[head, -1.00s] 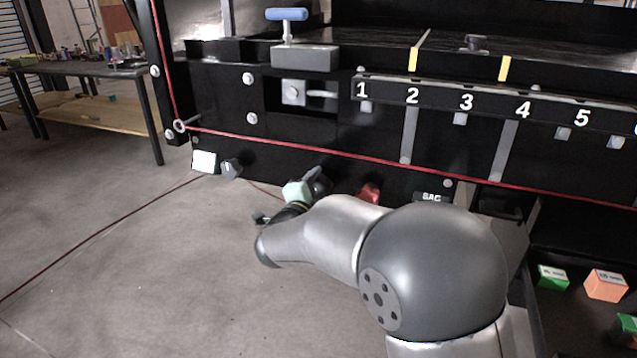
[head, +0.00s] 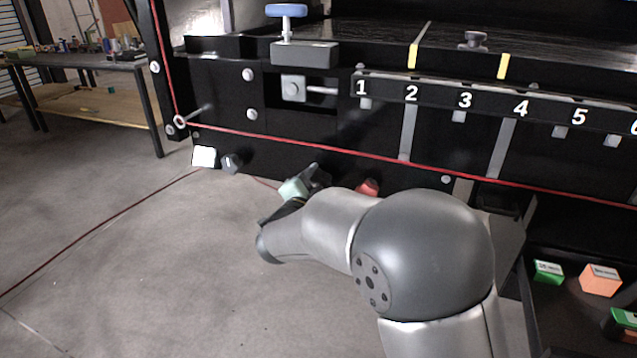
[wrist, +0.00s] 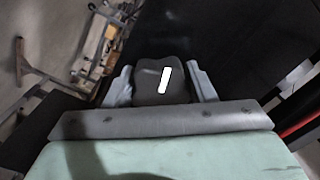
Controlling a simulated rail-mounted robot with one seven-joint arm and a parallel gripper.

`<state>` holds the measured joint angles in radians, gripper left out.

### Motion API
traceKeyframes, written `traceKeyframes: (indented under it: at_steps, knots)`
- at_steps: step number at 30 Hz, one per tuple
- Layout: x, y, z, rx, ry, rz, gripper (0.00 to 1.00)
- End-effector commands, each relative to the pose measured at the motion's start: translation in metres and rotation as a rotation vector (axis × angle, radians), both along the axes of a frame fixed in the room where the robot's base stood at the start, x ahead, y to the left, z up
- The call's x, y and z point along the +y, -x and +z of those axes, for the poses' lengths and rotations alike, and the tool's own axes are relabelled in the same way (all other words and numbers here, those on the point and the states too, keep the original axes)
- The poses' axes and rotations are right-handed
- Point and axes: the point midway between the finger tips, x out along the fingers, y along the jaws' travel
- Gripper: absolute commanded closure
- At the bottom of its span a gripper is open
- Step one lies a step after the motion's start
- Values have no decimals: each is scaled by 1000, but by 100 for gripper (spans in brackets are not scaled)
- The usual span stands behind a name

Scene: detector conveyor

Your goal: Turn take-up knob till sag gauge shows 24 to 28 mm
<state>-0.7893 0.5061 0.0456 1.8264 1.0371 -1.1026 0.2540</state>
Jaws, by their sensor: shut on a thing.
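In the wrist view a dark grey knob (wrist: 150,85) with a white index mark sits between the two fingers of my gripper (wrist: 162,86). The fingers are shut on its sides. The white mark leans slightly to the right of upright in this view. In the head view my gripper (head: 315,175) is at the lower black panel of the conveyor, and my arm and hand mostly hide the knob there. The sag gauge and its reading are not visible; my arm covers that part of the panel.
A smaller dark knob (head: 232,163) beside a white plate (head: 204,156) is left of my gripper, and a red knob (head: 368,187) is right. A red cord (head: 330,150) runs across above. Green and orange blocks (head: 600,280) lie at lower right. Open floor lies left.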

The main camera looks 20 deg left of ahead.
Motion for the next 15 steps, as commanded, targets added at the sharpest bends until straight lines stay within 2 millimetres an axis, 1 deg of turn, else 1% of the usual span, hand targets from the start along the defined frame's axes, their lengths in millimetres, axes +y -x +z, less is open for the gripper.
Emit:
traceKeyframes:
  at_steps: [1, 2, 3, 4, 12, 15]
  knots:
    - [0, 0, 0, 1, 0, 1, 73]
    - [0, 0, 0, 1, 0, 1, 47]
    - [0, 0, 0, 1, 0, 1, 36]
    - [0, 0, 0, 1, 0, 1, 28]
    - [0, 0, 0, 1, -1, 1, 28]
    - [1, 5, 0, 1, -1, 2, 28]
